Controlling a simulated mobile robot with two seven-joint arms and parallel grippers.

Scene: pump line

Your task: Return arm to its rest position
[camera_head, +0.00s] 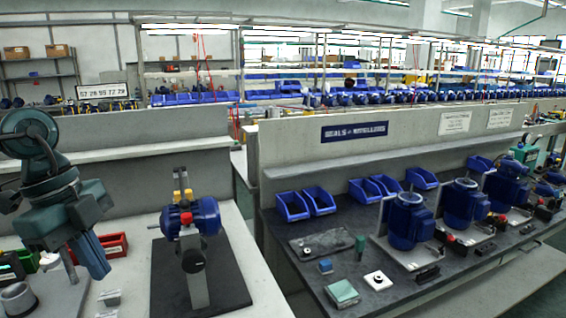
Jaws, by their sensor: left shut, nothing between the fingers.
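My left gripper (95,262) hangs at the left of the head view, below the teal and dark links of my left arm. Its blue fingers point down and are shut with nothing between them. It is in the air over the left bench, left of the blue pump (190,216), and apart from it. The pump sits on a grey upright stand on a black mat (228,284), with a yellow part on top and a red part at its front. My right gripper is not in view.
A red tray (113,245) lies behind my left gripper, and a grey cup (18,299) stands at the lower left. A grey wall backs the left bench. Across a gap, the right bench (330,226) holds blue bins (292,206) and several blue pumps (408,221).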

